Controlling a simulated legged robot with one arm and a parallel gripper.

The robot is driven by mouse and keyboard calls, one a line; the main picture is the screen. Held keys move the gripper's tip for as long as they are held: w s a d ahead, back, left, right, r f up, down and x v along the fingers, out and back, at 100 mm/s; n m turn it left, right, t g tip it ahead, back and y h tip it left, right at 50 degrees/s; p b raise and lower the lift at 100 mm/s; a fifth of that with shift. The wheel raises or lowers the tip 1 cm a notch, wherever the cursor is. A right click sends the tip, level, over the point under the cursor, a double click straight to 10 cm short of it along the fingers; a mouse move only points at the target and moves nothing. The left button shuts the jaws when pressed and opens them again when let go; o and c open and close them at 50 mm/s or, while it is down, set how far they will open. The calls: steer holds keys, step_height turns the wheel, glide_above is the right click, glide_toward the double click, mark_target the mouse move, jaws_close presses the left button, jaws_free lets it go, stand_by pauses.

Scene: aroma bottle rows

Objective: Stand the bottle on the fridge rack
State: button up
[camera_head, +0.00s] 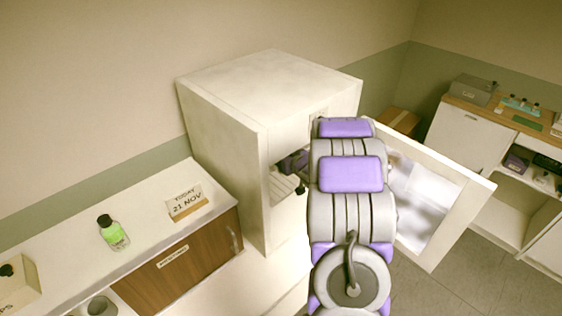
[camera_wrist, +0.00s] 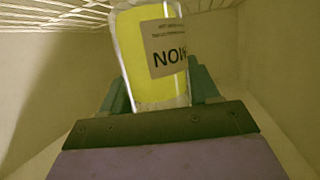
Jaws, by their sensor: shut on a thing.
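A bottle (camera_wrist: 140,55) with yellow liquid and a pale label reading "NOI" fills the top middle of the wrist view. It is held between the teal fingers of my gripper (camera_wrist: 160,92), which are shut on it. It leans slightly, and its top is cut off. A white wire rack (camera_wrist: 60,14) shows above and behind it, with pale fridge walls around. In the head view my arm reaches into the open white fridge (camera_head: 225,150). The arm and the fridge wall hide the held bottle there. I cannot tell whether the bottle touches the rack.
The fridge door (camera_head: 440,215) stands open to the right of my arm. A counter (camera_head: 60,240) at left holds a green bottle (camera_head: 114,236) with a black cap and a calendar block (camera_head: 186,203). Shelving with small items (camera_head: 520,104) stands far right.

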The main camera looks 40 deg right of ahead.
steer(key=f, duration=0.1)
steer(key=w+d+f, duration=0.1)
steer(key=f, duration=0.1)
steer(key=shift+w+d+f+b, duration=0.2)
steer(key=shift+w+f+b, duration=0.05)
steer(key=shift+f+b, duration=0.15)
steer(key=shift+a, duration=0.4)
steer(key=o, duration=1.1)
steer(key=shift+d, duration=0.1)
steer(key=shift+o, duration=0.5)
steer(key=shift+d, duration=0.2)
steer(key=shift+r, duration=0.1)
steer(key=p+v, duration=0.1)
steer(key=v, duration=1.1)
steer(key=s+a+r+g, duration=0.2)
steer(key=s+a+g, duration=0.3)
steer(key=s+a, duration=0.5)
steer(key=s+a+r+n+g+y, duration=0.1)
steer(key=s+a+r+g, duration=0.2)
steer(key=s+a, duration=0.8)
steer(key=s+a+r+g+y, duration=0.1)
steer(key=s+a+r+g, duration=0.2)
steer(key=s+a+g, duration=0.4)
steer(key=s+a, duration=0.3)
steer(key=a, duration=0.4)
steer(key=shift+s+r+n+g, duration=0.15)
steer(key=shift+s+n+g, duration=0.15)
